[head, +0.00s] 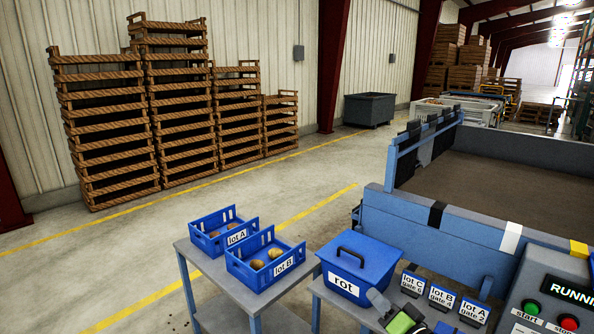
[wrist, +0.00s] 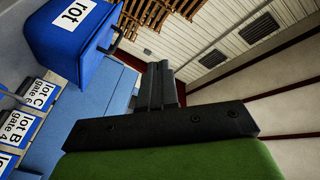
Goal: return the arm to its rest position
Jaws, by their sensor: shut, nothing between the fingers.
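My gripper (head: 377,299) shows at the bottom of the head view, in front of the blue rot bin (head: 360,262) and left of the control panel. Its green body is partly cut off by the lower frame edge. In the wrist view my gripper (wrist: 160,85) has its dark fingers together, with nothing between them. The rot bin (wrist: 68,32) is at the upper left there, apart from the fingers. Most of my arm is out of view.
Blue crates lot A (head: 222,230) and lot B (head: 264,258) hold potatoes on a grey table (head: 208,274). Lot signs (head: 443,298) stand beside the start and stop panel (head: 545,312). The grader (head: 470,235) fills the right.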

